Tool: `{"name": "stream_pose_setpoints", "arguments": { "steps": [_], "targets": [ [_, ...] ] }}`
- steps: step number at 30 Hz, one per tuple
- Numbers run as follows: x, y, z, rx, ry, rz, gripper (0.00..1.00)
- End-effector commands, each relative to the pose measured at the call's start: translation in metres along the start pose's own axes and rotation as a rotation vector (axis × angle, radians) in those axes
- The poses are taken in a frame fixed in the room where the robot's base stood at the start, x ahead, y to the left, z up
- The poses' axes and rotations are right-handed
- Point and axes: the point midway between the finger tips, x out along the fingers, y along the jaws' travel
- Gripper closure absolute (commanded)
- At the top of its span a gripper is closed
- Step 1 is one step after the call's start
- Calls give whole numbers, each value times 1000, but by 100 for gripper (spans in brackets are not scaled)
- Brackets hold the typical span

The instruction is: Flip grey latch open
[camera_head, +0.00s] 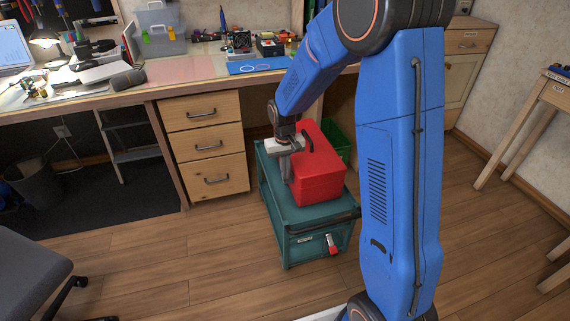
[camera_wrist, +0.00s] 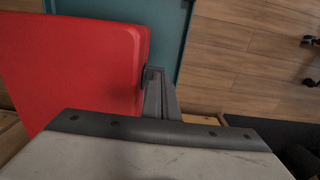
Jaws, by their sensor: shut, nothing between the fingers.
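A red toolbox (camera_head: 320,178) stands on top of a teal cart (camera_head: 274,211). In the wrist view the red toolbox (camera_wrist: 75,70) fills the left side, and the teal cart (camera_wrist: 192,40) shows beyond it. My gripper (camera_head: 287,180) points down at the left side of the toolbox. In the wrist view my gripper (camera_wrist: 155,74) is shut and empty, its fingertips close against the toolbox's edge. A small dark grey piece shows there at the edge; I cannot tell whether it is the latch or part of a fingertip. No latch shows clearly in the head view.
A workbench with a wooden drawer unit (camera_head: 206,145) stands behind and left of the cart. A green crate (camera_head: 337,137) is behind the toolbox. An office chair (camera_head: 35,250) is at lower left. The wooden floor in front of the cart is clear.

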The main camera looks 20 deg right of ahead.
Motion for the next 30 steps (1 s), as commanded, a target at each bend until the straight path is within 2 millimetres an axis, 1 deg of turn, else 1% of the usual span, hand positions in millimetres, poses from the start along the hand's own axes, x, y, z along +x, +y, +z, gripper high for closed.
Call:
{"name": "stream_pose_setpoints", "arguments": {
  "steps": [3,6,18,30],
  "targets": [
    [8,0,0,0,-1,0,100],
    [11,0,0,0,0,0,100],
    [11,0,0,-1,0,3,100],
    [12,-3,0,-1,0,62,100]
  ]
}}
